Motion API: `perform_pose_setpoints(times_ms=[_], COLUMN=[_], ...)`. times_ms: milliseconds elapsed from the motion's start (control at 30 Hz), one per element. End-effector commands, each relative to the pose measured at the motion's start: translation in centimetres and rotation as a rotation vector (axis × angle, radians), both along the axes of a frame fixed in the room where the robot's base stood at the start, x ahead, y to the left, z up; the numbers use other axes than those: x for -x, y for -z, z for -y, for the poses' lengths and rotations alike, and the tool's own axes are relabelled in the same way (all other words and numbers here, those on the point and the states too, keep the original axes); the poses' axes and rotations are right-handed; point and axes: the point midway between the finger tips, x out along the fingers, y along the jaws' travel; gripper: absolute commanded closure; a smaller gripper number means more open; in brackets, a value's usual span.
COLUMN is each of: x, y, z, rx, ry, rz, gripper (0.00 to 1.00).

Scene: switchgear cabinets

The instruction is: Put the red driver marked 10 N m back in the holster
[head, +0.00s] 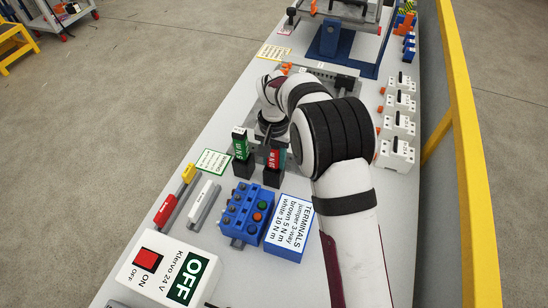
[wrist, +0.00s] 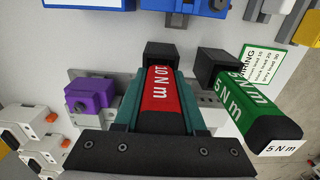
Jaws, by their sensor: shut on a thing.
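The red driver marked 10 N m (wrist: 161,98) is between the teal fingers of my gripper (wrist: 160,88) in the wrist view, and the gripper is shut on it. Its far end lines up with a black holster socket (wrist: 172,52); I cannot tell how deep it sits in it. In the head view the red driver (head: 273,157) stands upright over its black socket (head: 273,178), partly hidden by my arm. The green driver marked 5 N m (wrist: 240,108) stands in the neighbouring black socket (wrist: 217,66), to the right of my gripper and apart from it.
A purple block (wrist: 92,97) is close left of my gripper in the wrist view. White breakers (head: 396,154) line the right side. A yellow rail (head: 472,150) runs beyond.

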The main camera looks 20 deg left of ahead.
Motion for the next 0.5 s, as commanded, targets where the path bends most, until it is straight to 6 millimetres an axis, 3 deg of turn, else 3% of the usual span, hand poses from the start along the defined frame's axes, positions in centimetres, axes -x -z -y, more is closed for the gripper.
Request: perform_pose_setpoints(times_ms=[133,167,300,500], x=[0.0,0.01,0.0,0.0], y=[0.3,0.29,0.26,0.24], z=[0.01,0.01,0.01,0.02], rx=[0.0,0.0,0.0,0.0], ry=[0.0,0.0,-0.001,-0.001], rz=[0.0,0.0,0.0,0.0], gripper=[1.0,0.55,0.3,0.3])
